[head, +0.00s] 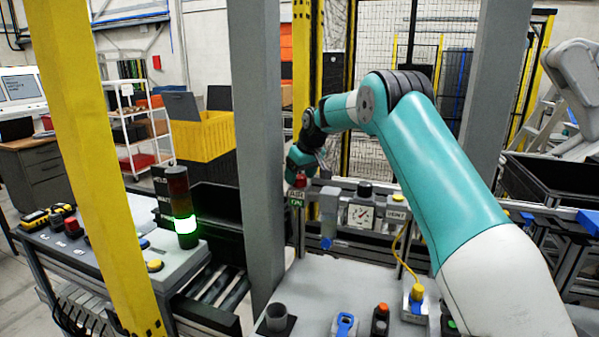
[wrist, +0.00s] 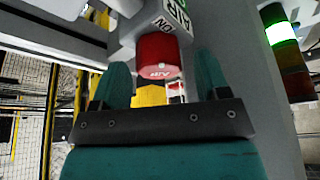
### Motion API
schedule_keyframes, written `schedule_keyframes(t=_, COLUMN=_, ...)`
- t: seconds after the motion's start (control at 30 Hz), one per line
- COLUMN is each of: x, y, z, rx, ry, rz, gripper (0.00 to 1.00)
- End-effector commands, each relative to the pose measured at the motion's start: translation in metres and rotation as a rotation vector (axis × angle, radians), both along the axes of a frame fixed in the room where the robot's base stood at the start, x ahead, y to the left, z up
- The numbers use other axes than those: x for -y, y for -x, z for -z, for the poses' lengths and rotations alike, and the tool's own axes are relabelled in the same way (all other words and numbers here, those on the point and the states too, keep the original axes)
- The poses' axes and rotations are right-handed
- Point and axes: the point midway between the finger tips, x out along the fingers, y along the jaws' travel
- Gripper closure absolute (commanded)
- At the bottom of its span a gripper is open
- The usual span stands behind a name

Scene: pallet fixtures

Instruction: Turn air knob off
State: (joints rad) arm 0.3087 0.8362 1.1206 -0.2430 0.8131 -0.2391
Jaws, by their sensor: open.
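The air knob is a red round knob (wrist: 158,57) marked "AIR". In the wrist view it sits at the upper middle, below a grey block with a label (wrist: 176,14) reading "AIR" and "ON". In the head view the red knob (head: 300,181) is small, above a green and white label, at the left end of the grey air unit. My gripper (wrist: 160,82) is open, with one teal finger on each side of the knob. I cannot tell whether the fingers touch it. In the head view my gripper (head: 301,160) is at the knob, its fingers partly hidden.
A pressure gauge (head: 361,215) and a vent block (head: 396,216) stand right of the knob. A grey post (head: 258,140) rises close on the left. A signal tower (head: 182,215) glows green. A yellow cable connector (head: 417,292) stands on the bench below.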

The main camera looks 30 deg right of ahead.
Motion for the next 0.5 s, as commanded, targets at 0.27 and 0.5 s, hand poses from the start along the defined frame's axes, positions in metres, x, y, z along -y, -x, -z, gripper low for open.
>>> schedule_keyframes(t=0.27, x=-0.0007, y=-0.0042, z=0.01, rx=0.001, ry=0.001, rz=0.0, gripper=0.31)
schedule_keyframes(t=0.5, x=-0.0006, y=-0.0041, z=0.01, rx=0.001, ry=0.001, rz=0.0, gripper=0.5)
